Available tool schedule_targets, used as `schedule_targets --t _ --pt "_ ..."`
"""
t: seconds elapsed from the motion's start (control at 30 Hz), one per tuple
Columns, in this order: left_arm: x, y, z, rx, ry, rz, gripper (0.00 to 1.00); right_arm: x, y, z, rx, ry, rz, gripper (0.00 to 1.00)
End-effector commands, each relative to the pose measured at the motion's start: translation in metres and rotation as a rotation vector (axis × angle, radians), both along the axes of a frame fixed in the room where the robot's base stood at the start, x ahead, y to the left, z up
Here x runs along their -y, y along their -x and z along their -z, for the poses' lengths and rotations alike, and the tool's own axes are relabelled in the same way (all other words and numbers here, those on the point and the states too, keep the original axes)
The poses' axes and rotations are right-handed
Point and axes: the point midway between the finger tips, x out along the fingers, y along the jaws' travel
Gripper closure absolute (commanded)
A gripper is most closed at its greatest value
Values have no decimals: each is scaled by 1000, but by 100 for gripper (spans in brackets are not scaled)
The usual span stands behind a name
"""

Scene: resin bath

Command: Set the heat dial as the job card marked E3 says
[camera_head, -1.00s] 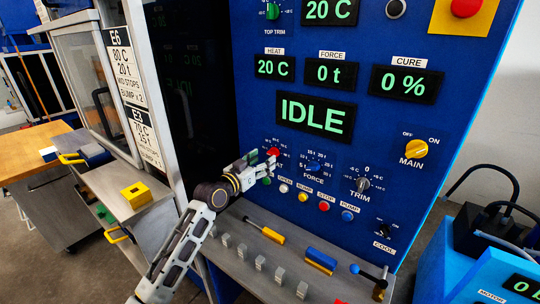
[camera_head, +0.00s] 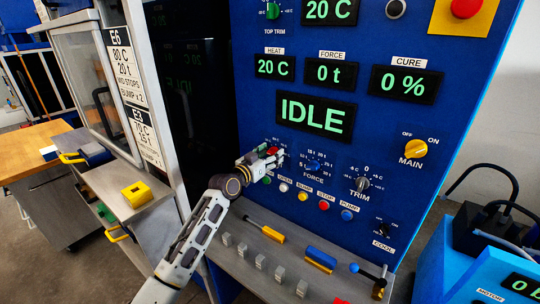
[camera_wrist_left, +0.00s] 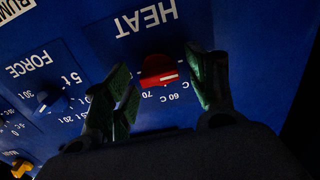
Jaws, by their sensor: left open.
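The red heat dial (camera_head: 272,151) sits on the blue panel, partly hidden by my left gripper (camera_head: 273,157). In the left wrist view the dial (camera_wrist_left: 158,70) appears upside down below the HEAT label (camera_wrist_left: 146,18), near the 60 C and 70 marks. My left gripper (camera_wrist_left: 165,88) is open, with one green-padded finger on each side of the dial and a gap visible on both sides. The E3 job card (camera_head: 145,137) hangs at the left, showing 70 C and 15 t. The heat display (camera_head: 275,67) reads 20 C. My right gripper is out of view.
The blue force dial (camera_head: 314,166) and coloured push buttons lie close to my left gripper. The trim dial (camera_head: 362,184) is further right. A ledge (camera_head: 285,275) with several grey blocks runs below the panel. The E6 card (camera_head: 122,68) hangs above E3.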

Motion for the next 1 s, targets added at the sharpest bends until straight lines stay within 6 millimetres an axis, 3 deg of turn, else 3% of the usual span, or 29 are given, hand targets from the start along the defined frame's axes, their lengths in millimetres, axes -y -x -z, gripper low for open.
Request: schedule_targets --t 0.07,0.4,1.0 --pt "0 0 0 0 0 0 44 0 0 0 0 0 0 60" --pt "0 0 0 0 0 0 88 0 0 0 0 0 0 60" --pt "-1 0 1 91 -125 1 88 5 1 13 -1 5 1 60"
